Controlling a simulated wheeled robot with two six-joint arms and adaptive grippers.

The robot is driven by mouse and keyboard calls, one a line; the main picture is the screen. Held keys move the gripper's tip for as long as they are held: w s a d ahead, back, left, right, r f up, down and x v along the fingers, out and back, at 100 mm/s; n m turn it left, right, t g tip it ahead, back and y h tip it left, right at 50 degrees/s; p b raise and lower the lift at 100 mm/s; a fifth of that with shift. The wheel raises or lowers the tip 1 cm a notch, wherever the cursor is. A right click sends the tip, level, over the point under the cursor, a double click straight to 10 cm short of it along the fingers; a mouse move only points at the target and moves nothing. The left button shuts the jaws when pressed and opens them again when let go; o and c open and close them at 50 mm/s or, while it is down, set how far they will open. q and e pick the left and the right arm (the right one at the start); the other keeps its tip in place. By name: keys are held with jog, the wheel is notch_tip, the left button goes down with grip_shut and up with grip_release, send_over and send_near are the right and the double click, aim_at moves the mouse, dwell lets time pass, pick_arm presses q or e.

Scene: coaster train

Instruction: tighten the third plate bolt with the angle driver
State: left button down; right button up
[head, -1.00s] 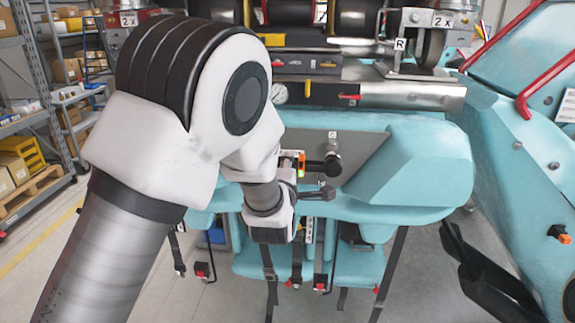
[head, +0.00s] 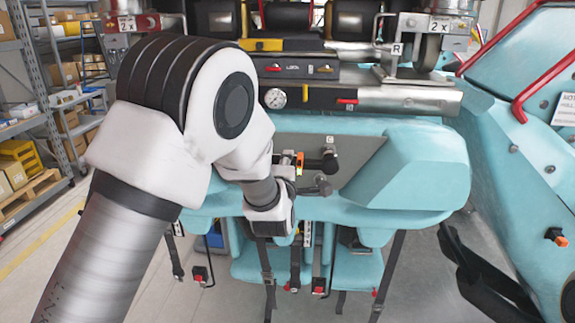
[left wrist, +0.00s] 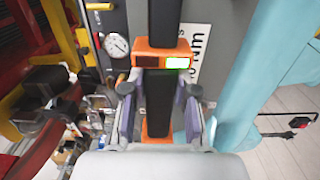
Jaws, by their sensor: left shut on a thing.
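My left gripper (left wrist: 158,110) is shut on the black grip of the angle driver (left wrist: 155,52). The driver has an orange housing with a lit green display and a dark red one beside it. In the head view the driver (head: 299,164) is partly hidden by my left wrist. Its black head (head: 328,162) points right over the grey plate (head: 358,165), just below the label C. The bolt under the head is hidden, so I cannot tell whether the driver is seated on it. My right gripper is not in view.
A pressure gauge (head: 274,97) and a metal rail with a red lever (head: 347,101) sit above the plate. The turquoise seat body (head: 410,170) bulges to the right. Black straps (head: 397,265) hang below. Shelves (head: 65,90) stand far left.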

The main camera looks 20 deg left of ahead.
pick_arm(q)
jog(key=shift+w+r, duration=0.15)
jog(key=shift+w, duration=0.05)
jog(key=shift+w+a, duration=0.25)
jog(key=shift+w, duration=0.45)
jog(key=shift+b, duration=0.55)
jog(key=shift+x, duration=0.85)
dwell(1.4)
jog(key=shift+b, duration=0.5)
dwell(1.1)
